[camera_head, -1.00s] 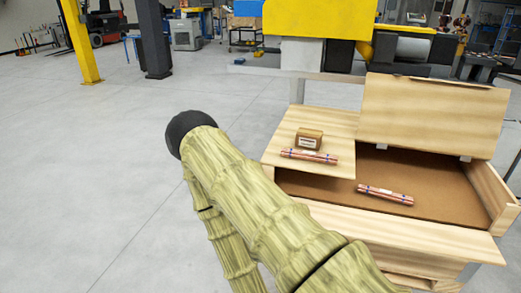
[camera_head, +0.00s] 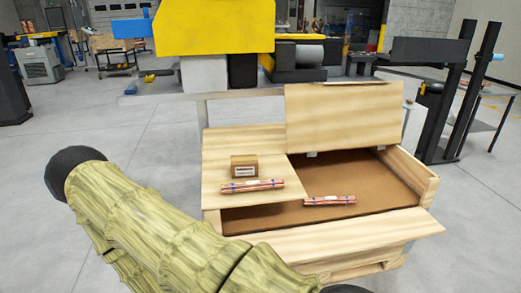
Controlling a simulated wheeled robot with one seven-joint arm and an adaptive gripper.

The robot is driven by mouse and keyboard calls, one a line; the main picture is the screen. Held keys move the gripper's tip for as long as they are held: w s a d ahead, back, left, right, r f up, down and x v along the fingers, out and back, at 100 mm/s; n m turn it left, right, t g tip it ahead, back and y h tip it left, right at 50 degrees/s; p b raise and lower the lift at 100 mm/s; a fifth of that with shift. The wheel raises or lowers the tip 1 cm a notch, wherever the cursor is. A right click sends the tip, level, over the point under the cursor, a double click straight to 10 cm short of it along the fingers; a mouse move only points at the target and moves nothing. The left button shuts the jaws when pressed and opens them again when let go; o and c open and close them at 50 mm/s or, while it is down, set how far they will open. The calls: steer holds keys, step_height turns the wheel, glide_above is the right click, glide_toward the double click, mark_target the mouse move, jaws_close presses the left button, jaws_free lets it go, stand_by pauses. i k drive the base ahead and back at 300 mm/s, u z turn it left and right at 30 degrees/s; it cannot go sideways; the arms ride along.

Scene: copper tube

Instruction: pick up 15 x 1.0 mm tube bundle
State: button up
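Two copper tube bundles with dark bands show. One bundle (camera_head: 252,186) lies on the light wooden top at the left of the wooden box, just in front of a small labelled brown carton (camera_head: 244,166). The other bundle (camera_head: 330,200) lies inside the open box on its brown floor. Any size marking is too small to read, so I cannot tell which is the 15 x 1.0 mm one. My arm crosses the lower left, apart from both bundles in the picture. My gripper is not in view.
The wooden box (camera_head: 345,245) has its hinged lid (camera_head: 343,117) raised at the back and a low right wall. A yellow and grey machine (camera_head: 213,27) stands behind it. Black posts (camera_head: 462,95) rise at the right. Open grey floor lies at the left.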

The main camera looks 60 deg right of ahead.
mark_target(279, 183)
steer(key=z, duration=0.7)
steer(key=i, duration=0.75)
steer(key=z, duration=0.85)
